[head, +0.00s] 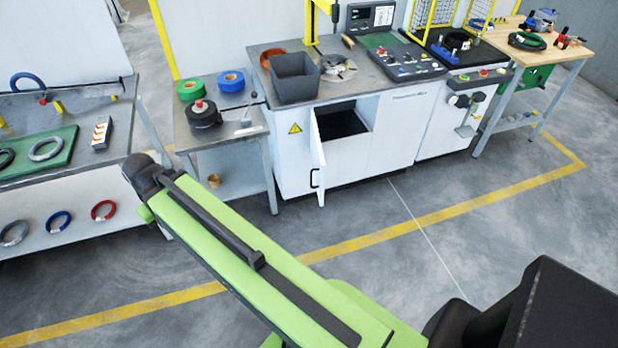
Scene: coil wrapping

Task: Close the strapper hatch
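The hatch (317,160) is a narrow white door with a dark handle (314,178) on the front of a white cabinet (393,130). It stands open, swung outward at the left side of a dark rectangular opening (340,121). My green arm crosses the picture from the lower right to a black joint at the left. The hatch is beyond the arm and not touched by it. My gripper does not show in the head view, so its state and its distance from the hatch cannot be seen.
A small side table (228,127) with tape rolls stands left of the cabinet. A workbench (60,200) is farther left. The floor before the hatch is clear, with a yellow line (440,215).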

